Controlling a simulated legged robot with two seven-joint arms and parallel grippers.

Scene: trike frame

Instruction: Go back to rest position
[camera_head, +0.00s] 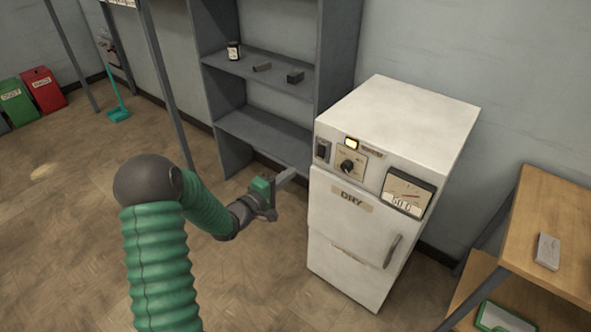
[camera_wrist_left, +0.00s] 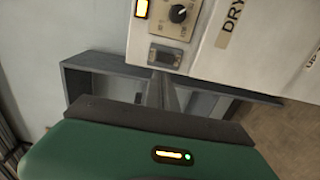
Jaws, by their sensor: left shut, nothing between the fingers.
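My left arm comes in from the lower left of the head view in a green sleeve. My left gripper (camera_head: 286,179) is shut and empty, held in the air left of the white dryer cabinet (camera_head: 355,225) marked DRY. The gripper appears apart from the cabinet. The cabinet's door is closed, and its panel has a lit yellow lamp (camera_head: 351,143), a black knob (camera_head: 347,166) and a gauge (camera_head: 407,191). The left wrist view shows the same knob (camera_wrist_left: 178,14) and lamp (camera_wrist_left: 142,9) close by. My right gripper is not in view.
A grey shelf (camera_head: 262,129) with small items stands behind the gripper. A wooden table (camera_head: 560,220) with a grey block (camera_head: 547,251) is at the right. Green (camera_head: 15,101) and red (camera_head: 42,89) bins stand at the far left. The floor at left is mostly clear.

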